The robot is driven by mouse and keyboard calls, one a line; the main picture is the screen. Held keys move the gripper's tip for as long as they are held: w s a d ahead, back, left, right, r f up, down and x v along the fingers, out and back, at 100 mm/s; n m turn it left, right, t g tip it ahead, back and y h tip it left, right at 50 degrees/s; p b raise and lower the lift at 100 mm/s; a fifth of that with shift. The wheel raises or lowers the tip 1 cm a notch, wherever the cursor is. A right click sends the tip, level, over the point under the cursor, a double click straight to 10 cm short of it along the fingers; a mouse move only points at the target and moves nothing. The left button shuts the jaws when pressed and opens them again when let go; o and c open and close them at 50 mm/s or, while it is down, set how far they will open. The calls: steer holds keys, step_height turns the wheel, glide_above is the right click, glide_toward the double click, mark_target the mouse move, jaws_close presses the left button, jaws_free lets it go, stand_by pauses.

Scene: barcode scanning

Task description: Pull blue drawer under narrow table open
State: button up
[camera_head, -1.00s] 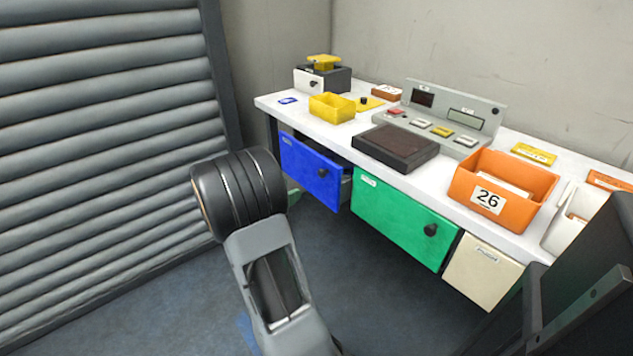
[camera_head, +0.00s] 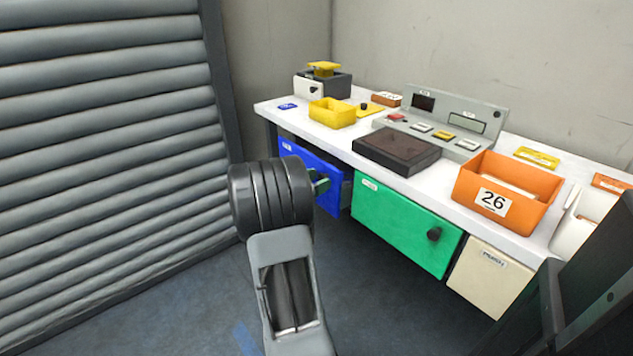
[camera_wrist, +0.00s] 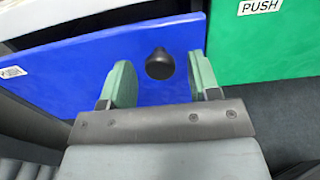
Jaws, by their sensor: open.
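The blue drawer (camera_head: 298,156) hangs under the left end of the narrow white table (camera_head: 330,138). Its front stands a little out from the table, with a dark gap along its right side. In the wrist view the blue drawer front (camera_wrist: 60,75) fills the left and middle, with a round black knob (camera_wrist: 160,64) on it. My gripper (camera_wrist: 160,82) is open, with one green fingertip on each side of the knob; contact is not visible. In the head view my wrist hides part of the drawer and the knob, and a green fingertip (camera_head: 321,184) shows beside it.
A green drawer (camera_head: 405,222) and a cream drawer (camera_head: 490,277) hang to the right. On the table are a yellow bin (camera_head: 332,113), a dark pad (camera_head: 397,151) and an orange bin (camera_head: 507,194). A grey shutter (camera_head: 100,150) stands left. The floor before the table is clear.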

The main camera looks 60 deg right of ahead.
jaws_close()
stand_by(0.4)
